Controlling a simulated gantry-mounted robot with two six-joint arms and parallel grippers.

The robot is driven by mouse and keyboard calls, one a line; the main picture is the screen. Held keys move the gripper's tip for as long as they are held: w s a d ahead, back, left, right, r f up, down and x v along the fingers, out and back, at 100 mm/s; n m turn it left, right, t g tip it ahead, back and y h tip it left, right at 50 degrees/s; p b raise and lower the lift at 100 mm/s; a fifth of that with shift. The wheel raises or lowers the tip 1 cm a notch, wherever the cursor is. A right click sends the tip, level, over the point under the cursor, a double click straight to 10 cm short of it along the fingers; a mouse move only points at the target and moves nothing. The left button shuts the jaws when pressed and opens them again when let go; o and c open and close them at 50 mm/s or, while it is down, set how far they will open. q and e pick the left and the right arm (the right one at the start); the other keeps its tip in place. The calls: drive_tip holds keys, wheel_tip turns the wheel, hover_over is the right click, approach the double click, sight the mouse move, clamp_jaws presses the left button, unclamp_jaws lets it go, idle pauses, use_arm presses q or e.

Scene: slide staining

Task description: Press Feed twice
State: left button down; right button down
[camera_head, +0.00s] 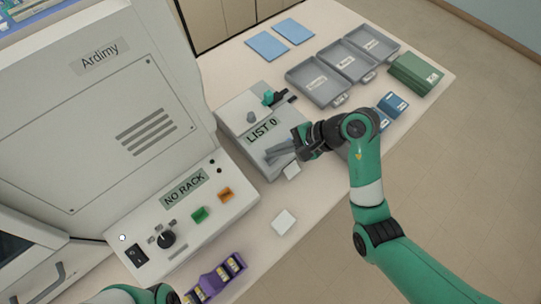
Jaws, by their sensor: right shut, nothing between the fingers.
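A grey device (233,112) with a display reading "LIST 0" stands on the bench in the middle of the view. No button marked Feed can be read in this view. My right gripper (299,148) is shut and empty at the right front part of this device. It covers part of that area, and I cannot tell whether it touches anything. Of my left arm, only a green and black part shows at the bottom left edge; its gripper is out of view.
The large grey Ardimy machine (95,110) fills the left; its display reads "NO RACK", with a green button (200,214), an orange button (226,194) and a knob. A purple rack (214,283), white squares, grey trays (318,80), blue boxes and a green box (417,73) lie around.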

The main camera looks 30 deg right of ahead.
sight(275, 158)
drive_tip(key=shift+f, duration=0.45)
drive_tip(key=shift+f+b, duration=0.35)
drive_tip(key=shift+b, duration=0.1)
idle(0.5)
drive_tip(key=shift+r, duration=0.1)
drive_tip(key=shift+r+p, duration=0.7)
drive_tip(key=shift+p, duration=0.1)
wheel_tip(275, 158, up, 5)
drive_tip(key=p, duration=0.4)
drive_tip(key=shift+p, duration=0.3)
idle(0.6)
